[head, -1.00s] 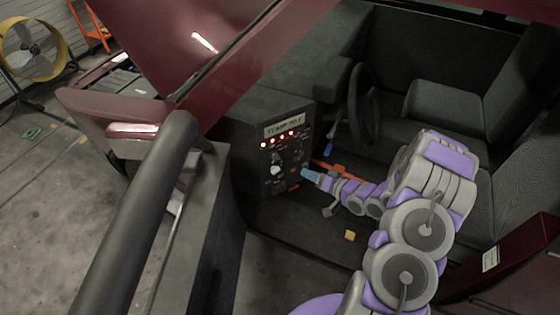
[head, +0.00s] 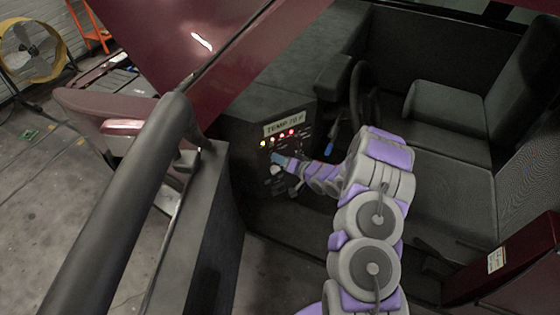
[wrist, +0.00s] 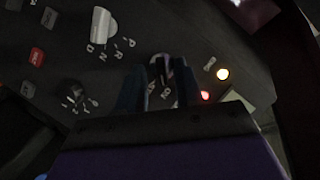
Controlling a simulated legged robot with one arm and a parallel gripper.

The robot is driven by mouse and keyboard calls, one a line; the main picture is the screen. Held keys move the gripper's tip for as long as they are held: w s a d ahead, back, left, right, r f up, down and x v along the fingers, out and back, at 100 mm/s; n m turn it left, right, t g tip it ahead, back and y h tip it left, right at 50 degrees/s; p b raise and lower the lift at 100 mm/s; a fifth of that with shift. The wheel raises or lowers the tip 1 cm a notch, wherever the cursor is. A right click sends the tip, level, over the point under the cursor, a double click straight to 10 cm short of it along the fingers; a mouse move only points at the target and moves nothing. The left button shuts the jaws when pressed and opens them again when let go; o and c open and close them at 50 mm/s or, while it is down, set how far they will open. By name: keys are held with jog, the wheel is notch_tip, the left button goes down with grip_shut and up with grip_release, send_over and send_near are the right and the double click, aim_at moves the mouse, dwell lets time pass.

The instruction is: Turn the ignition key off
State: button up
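The ignition key (wrist: 163,68) appears as a small pale, rounded piece on the dark control panel in the wrist view. My gripper (wrist: 161,75) is open, with one dark finger on each side of the key. I cannot tell whether the fingertips touch it. In the head view my gripper (head: 279,159) is at the face of the control panel (head: 258,182), just below its row of lights. There the gripper covers the key.
A white selector knob (wrist: 102,25) with P, R, N, D letters sits close by on the panel. Lit lamps (wrist: 222,74) and a red button (wrist: 36,56) are also near. The steering wheel (head: 361,100) and seats (head: 440,190) lie to the right.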

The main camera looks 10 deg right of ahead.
jog(key=shift+w+a+f, duration=0.1)
jog(key=shift+w+a, duration=0.15)
jog(key=shift+w, duration=0.05)
grip_shut()
dwell(0.3)
